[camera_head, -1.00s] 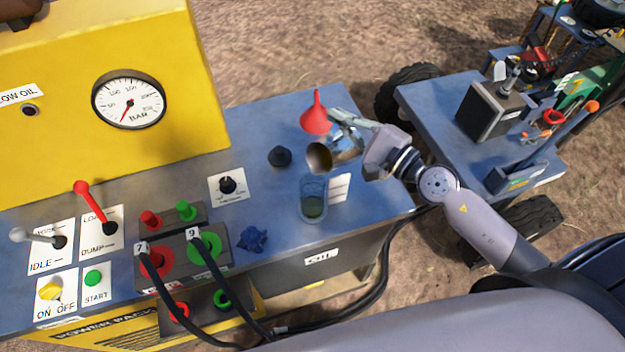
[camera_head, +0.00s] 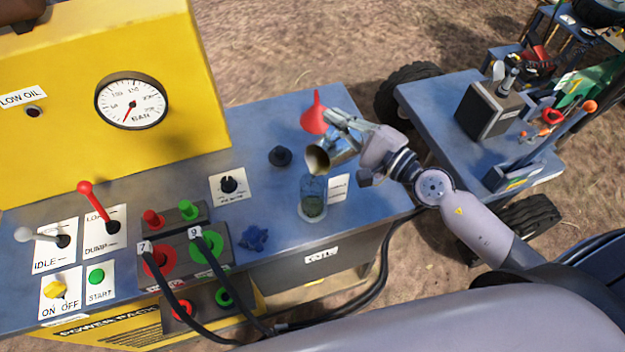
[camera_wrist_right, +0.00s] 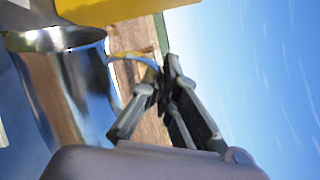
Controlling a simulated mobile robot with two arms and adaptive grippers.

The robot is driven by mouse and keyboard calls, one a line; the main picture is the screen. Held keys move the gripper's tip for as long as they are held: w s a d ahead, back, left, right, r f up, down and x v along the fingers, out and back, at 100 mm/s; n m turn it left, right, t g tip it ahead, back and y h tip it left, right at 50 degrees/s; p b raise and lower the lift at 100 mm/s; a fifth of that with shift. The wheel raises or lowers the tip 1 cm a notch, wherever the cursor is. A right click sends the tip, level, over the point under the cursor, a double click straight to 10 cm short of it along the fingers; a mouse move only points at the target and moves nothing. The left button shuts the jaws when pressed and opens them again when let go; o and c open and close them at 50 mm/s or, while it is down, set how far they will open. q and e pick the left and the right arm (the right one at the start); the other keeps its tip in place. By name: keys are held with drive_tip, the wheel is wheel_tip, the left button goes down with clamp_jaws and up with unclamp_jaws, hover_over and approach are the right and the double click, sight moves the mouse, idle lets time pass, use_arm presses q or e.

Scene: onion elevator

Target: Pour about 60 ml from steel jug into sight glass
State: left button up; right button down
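The steel jug (camera_head: 340,149) is tipped over to the left, its mouth above the top of the sight glass. My right gripper (camera_head: 341,121) is shut on the jug's handle. In the right wrist view the jug (camera_wrist_right: 75,85) is beside the fingers (camera_wrist_right: 163,98), which close around its thin handle. The sight glass (camera_head: 313,190) is a clear upright cylinder on the blue deck, with dark green liquid in its lower part. I cannot make out a stream between the jug and the glass. My left gripper is not in view.
A red funnel (camera_head: 315,115) stands behind the jug. A black cap (camera_head: 280,156) and a crumpled blue rag (camera_head: 255,238) lie to the left. The yellow power pack (camera_head: 60,130) rises at the left. A blue cart (camera_head: 430,110) stands at the right.

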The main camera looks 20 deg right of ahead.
drive_tip(key=shift+s+a+r+n+p, duration=0.35)
drive_tip(key=shift+a+r+n+p, duration=0.25)
drive_tip(key=shift+n+p, duration=0.35)
idle(2.0)
drive_tip(key=d+f+m+b, duration=0.1)
drive_tip(key=w+d+f+m+b, duration=0.1)
drive_tip(key=b, duration=0.1)
drive_tip(key=f+m+b, duration=0.1)
drive_tip(key=shift+w+d+m+b, duration=0.3)
drive_tip(key=shift+d+m, duration=0.05)
drive_tip(key=shift+d, duration=0.05)
drive_tip(key=shift+w+d+r+p, duration=0.2)
drive_tip(key=shift+p, duration=0.1)
drive_tip(key=shift+s+a+r, duration=0.1)
drive_tip(key=shift+s+a, duration=0.05)
drive_tip(key=shift+w+d+m, duration=0.35)
drive_tip(key=shift+d+m, duration=0.25)
drive_tip(key=shift+m, duration=0.4)
drive_tip(key=shift+w+d+r+m, duration=0.15)
drive_tip(key=shift+r+m, duration=0.15)
drive_tip(key=shift+m, duration=0.2)
